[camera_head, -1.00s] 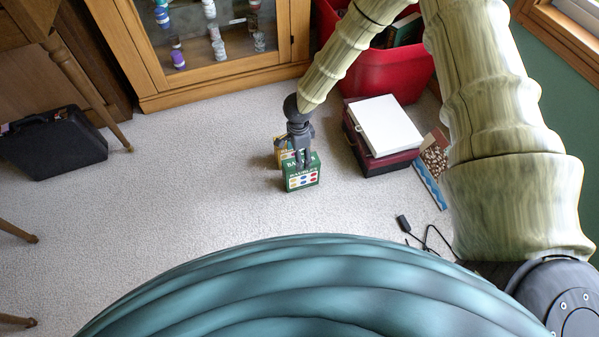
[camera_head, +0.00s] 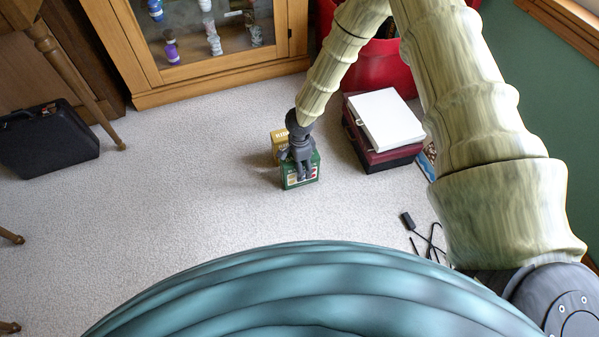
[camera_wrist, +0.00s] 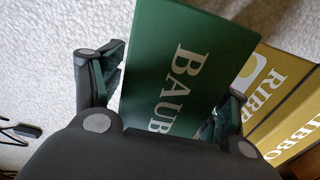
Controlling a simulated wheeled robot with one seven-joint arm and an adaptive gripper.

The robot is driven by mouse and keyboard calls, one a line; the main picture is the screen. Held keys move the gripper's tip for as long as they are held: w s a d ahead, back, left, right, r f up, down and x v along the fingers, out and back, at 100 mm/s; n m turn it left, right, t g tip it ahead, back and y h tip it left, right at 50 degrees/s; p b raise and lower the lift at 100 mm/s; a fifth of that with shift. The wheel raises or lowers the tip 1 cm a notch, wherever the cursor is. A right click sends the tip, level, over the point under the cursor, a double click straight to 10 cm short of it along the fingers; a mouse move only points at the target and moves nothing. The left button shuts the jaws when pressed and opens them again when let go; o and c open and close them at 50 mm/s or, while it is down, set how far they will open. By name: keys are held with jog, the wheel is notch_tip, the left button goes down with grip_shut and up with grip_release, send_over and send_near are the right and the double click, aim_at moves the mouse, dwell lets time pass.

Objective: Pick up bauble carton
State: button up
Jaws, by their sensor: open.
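The bauble carton (camera_head: 291,180) is a green box standing on the carpet near the middle of the head view. In the wrist view its green face (camera_wrist: 180,60) with white letters "BAUB" lies between my gripper's fingers. My gripper (camera_head: 301,172) is right at the carton and covers part of its front and top in the head view. In the wrist view my gripper (camera_wrist: 168,100) is open, with one finger on each side of the carton. Whether the fingers touch it, I cannot tell. The carton's lower part is hidden in the wrist view.
A yellow ribbon box (camera_head: 278,139) stands close behind the carton; it also shows at right in the wrist view (camera_wrist: 285,100). A dark red case (camera_head: 385,158) with a white box on top stands to the right. Carpet at left is clear.

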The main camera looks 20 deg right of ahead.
jog(key=shift+f, duration=0.25)
jog(key=c, duration=1.3)
